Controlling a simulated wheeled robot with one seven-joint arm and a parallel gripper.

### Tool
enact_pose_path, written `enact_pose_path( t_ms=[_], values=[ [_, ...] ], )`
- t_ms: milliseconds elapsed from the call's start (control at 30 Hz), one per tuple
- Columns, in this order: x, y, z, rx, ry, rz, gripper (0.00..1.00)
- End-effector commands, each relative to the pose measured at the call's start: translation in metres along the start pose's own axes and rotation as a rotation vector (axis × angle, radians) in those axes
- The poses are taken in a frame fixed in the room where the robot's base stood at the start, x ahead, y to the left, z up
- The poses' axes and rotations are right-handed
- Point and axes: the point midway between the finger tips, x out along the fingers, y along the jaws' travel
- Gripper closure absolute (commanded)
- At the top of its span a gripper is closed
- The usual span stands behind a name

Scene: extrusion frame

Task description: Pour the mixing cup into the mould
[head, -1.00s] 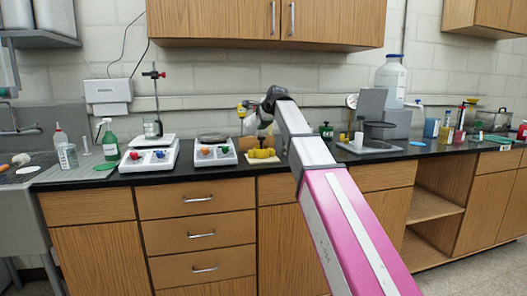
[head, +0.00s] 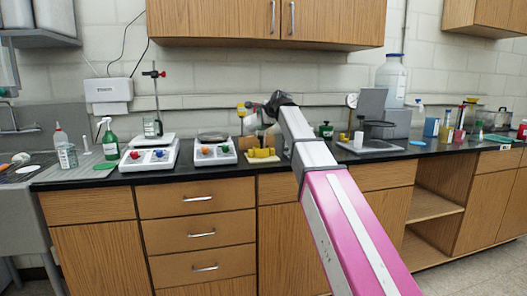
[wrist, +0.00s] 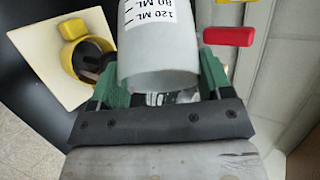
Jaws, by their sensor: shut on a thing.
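The mixing cup (wrist: 160,55) is whitish and translucent, with 80 ML and 120 ML marks that read upside down in the wrist view. My gripper (wrist: 160,80) is shut on it, with a green finger on each side. The yellow mould (wrist: 88,58) has a dark hollow and sits on a cream board (wrist: 40,50), left of the cup in the wrist view. In the head view the mould (head: 262,153) is on the counter, below the end of my arm. The cup is small there and its contents are not visible.
A scale (head: 215,152) stands left of the mould, and a second scale (head: 150,155) with a stand is farther left. A red piece (wrist: 228,36) shows beside the cup in the wrist view.

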Motion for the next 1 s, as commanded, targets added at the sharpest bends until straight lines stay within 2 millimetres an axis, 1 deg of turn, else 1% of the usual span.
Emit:
enact_pose_path(
  t_ms=[1000],
  values=[
    [-0.0028,0.0005,-0.0013,0.028,-0.029,-0.064,0.50]
  ],
)
